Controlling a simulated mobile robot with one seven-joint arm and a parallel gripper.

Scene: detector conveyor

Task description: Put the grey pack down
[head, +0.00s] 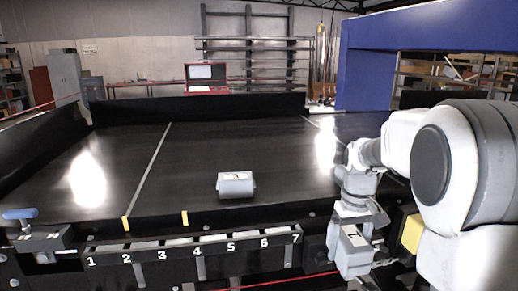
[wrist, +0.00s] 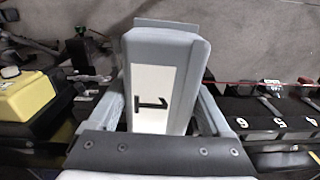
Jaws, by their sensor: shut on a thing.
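My gripper (head: 358,220) is shut on a grey pack (head: 352,252) with a white label, held at the right, in front of the conveyor's near edge. In the wrist view the pack (wrist: 165,50) fills the space between the two fingers of my gripper (wrist: 163,105), and its label shows a black mark like a 1. Floor shows beyond the pack there. A second grey pack (head: 236,184) lies apart on the black conveyor belt (head: 190,170), near the middle of its front.
A rack (head: 180,248) with slots numbered 1 to 7 runs along the conveyor front. It partly shows in the wrist view (wrist: 270,115). A yellow box (head: 411,233) is right of the held pack. A blue-handled clamp (head: 20,214) is far left. A blue arch (head: 365,75) stands behind.

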